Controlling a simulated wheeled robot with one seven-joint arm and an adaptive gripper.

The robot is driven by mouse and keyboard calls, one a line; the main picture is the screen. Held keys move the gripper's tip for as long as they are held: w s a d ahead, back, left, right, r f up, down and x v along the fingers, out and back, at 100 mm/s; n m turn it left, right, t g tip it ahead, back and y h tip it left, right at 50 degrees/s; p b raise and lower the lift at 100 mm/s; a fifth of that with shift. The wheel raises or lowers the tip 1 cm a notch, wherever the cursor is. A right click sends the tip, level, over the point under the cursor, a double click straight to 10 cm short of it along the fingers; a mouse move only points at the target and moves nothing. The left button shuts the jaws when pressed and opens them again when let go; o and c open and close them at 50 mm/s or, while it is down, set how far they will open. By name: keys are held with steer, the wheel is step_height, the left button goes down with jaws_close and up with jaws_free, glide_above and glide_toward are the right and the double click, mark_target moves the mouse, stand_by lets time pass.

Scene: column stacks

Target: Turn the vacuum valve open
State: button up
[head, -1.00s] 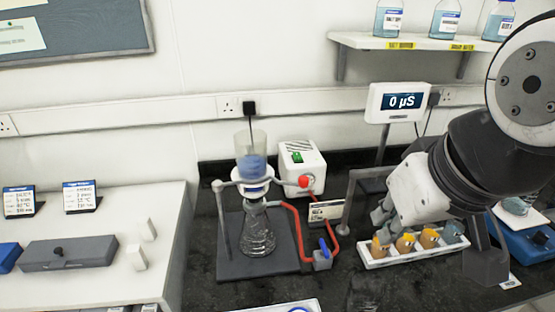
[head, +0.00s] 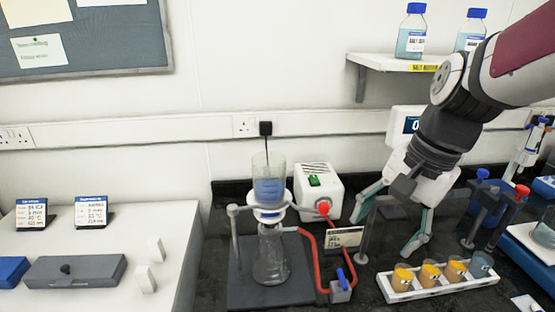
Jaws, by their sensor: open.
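The vacuum valve is a small grey block (head: 341,291) with a blue lever handle (head: 346,279), standing on the dark bench. Red tubing (head: 313,262) runs from it to the flask side and to the white pump box (head: 319,187), which has a green switch and a red knob. A conical flask (head: 271,256) with a blue-filled funnel (head: 268,188) stands left of the valve on a grey stand. My gripper (head: 388,236) is open and empty, above and to the right of the valve, fingers spread around the air near a grey post. It does not touch the valve.
A grey frame (head: 366,228) and a small label card (head: 343,238) stand close between gripper and valve. A white display partly hides behind my arm.

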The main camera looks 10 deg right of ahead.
steer(key=w+d+f+m+g+y, duration=0.1)
steer(key=w+d+f+m+y, duration=0.15)
steer(key=w+f+m, duration=0.35)
steer(key=m, duration=0.1)
glide_toward(344, 277)
steer(key=x, duration=0.8)
steer(key=c, duration=1.1)
